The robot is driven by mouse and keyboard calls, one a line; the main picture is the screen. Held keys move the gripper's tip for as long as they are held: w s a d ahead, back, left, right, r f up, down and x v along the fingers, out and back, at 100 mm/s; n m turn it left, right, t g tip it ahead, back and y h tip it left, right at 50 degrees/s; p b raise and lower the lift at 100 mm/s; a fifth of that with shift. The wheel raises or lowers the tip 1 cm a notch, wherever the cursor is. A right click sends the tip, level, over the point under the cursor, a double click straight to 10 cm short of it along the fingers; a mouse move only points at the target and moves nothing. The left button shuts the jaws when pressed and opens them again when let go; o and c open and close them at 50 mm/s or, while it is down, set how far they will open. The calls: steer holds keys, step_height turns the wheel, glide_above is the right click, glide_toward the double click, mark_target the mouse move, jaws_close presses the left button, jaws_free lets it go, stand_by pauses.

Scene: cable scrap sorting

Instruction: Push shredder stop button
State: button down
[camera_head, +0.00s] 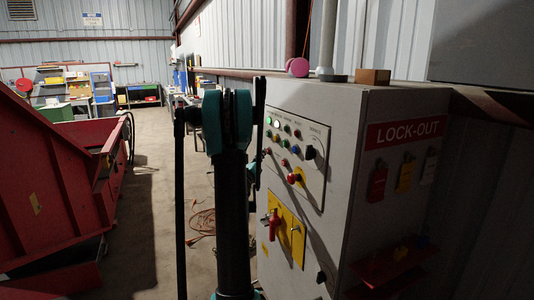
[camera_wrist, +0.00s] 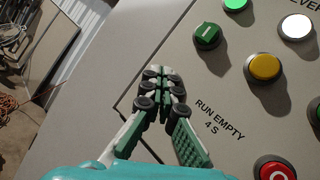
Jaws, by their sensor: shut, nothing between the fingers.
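The grey control cabinet (camera_head: 335,230) stands right of centre in the head view, with a panel of small coloured buttons (camera_head: 284,145). In the wrist view, a red button with a white circle mark (camera_wrist: 275,171) sits at the bottom right, partly cut off by the frame edge. My gripper (camera_wrist: 160,88) is shut and empty, left of the buttons. It appears in front of the panel's left part, apart from the red button; its exact distance from the surface is unclear. In the head view my arm hides part of the cabinet's left side.
The wrist view shows a green button with a bar (camera_wrist: 207,36), a yellow button (camera_wrist: 265,67), a white button (camera_wrist: 297,27) and "RUN EMPTY 4 S" lettering. A red handle (camera_head: 273,222) sticks out from a yellow plate. A red machine (camera_head: 50,190) stands left; cable lies on the floor.

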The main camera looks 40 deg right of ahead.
steer(key=shift+d, duration=0.25)
steer(key=shift+a, duration=0.1)
stand_by(0.5)
steer(key=shift+w+a, duration=0.15)
steer(key=shift+a, duration=0.6)
steer(key=shift+a, duration=0.15)
steer(key=shift+w+a, duration=0.2)
steer(key=shift+a, duration=0.55)
steer(key=shift+w+a, duration=0.2)
steer(key=shift+a, duration=0.6)
steer(key=shift+w+a, duration=0.2)
steer(key=shift+a, duration=0.55)
